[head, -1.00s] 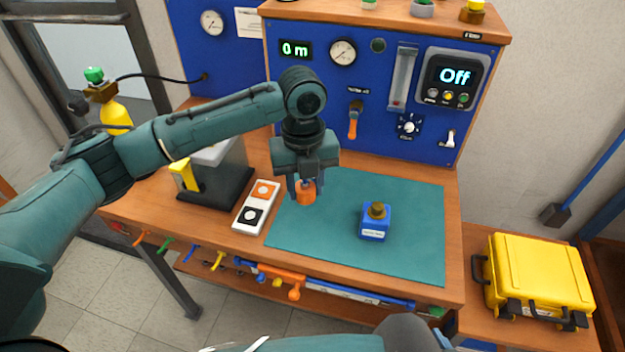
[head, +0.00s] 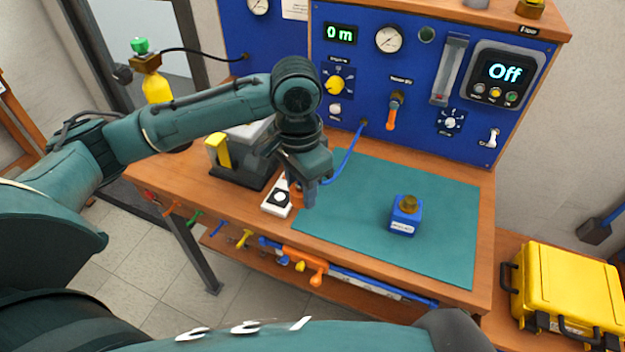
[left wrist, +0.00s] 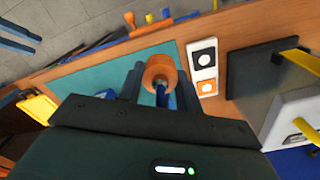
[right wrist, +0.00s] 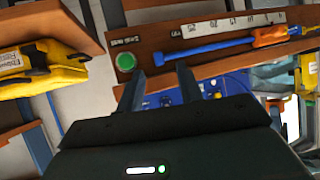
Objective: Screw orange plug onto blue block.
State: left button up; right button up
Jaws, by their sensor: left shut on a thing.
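In the head view, my left gripper (head: 304,192) is over the left edge of the teal mat, and the plug (head: 295,193) is partly hidden by a finger. The blue block (head: 403,225) stands upright on the mat to the right, apart from the gripper. It has a brass-coloured fitting (head: 408,203) on top and a white label. My right gripper (right wrist: 160,85) is open and empty, near the wooden tool shelf in the right wrist view.
A white two-button plate (head: 277,197) lies just left of the left gripper. A grey machine with a yellow handle (head: 218,151) stands further left. The blue panel (head: 362,75) rises behind. The teal mat (head: 440,250) is bare around the block. A yellow case (head: 570,290) is at right.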

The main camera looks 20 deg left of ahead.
pick_arm(q)
jog(key=n, duration=0.2)
jog(key=s+n, duration=0.1)
jog(key=n, duration=0.1)
jog(key=a+n, duration=0.1)
jog(key=n, duration=0.1)
jog(key=shift+s+r, duration=0.15)
jog(key=shift+s, duration=0.25)
pick_arm(e)
jog(key=shift+a, duration=0.1)
jog(key=shift+o, duration=0.4)
